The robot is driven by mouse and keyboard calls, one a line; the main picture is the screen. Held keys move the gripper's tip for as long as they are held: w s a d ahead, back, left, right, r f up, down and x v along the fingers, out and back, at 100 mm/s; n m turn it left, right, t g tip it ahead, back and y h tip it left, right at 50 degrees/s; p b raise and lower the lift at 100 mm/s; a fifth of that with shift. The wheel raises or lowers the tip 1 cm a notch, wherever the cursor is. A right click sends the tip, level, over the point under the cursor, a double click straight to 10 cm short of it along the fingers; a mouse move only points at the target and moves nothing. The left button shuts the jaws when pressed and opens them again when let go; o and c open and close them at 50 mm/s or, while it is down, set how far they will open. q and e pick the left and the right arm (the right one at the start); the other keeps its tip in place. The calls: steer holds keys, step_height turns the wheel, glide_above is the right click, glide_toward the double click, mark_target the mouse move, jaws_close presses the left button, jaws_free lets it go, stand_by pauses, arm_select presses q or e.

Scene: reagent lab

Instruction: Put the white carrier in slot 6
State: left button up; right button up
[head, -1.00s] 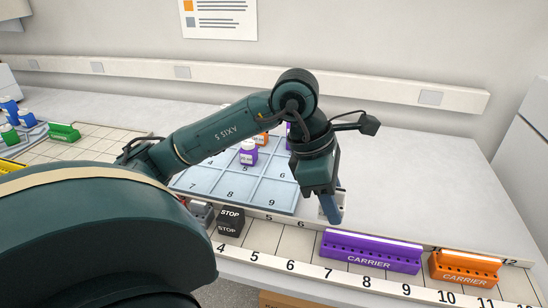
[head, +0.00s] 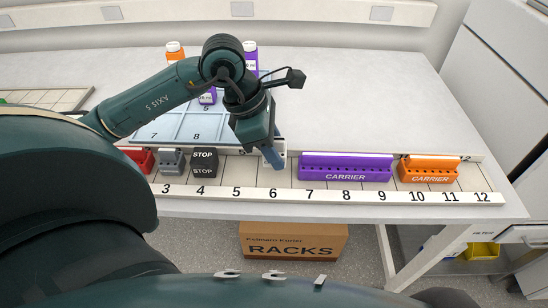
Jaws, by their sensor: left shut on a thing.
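The white carrier (head: 280,146) shows only as a small pale part behind and beside my left gripper's fingers; the rest is hidden. My left gripper (head: 273,158) points down and is shut on it, over the slot 6 part of the numbered rail (head: 255,196). The figure 6 shows just in front of the fingertips. I cannot tell whether the carrier touches the rail floor. My right gripper is not in view.
A purple carrier (head: 345,168) fills slots 7 to 9, close to the right; an orange carrier (head: 429,170) is further right. A black STOP block (head: 204,163) stands at slot 4, with a grey block (head: 172,161) left of it. Slot 5 looks clear. Behind is a blue grid plate (head: 170,128).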

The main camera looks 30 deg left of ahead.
arm_select(q)
step_height(320, 180, down, 3)
steer(key=shift+f, duration=0.2)
steer(key=shift+f, duration=0.2)
steer(key=o, duration=0.7)
steer(key=shift+r, duration=0.15)
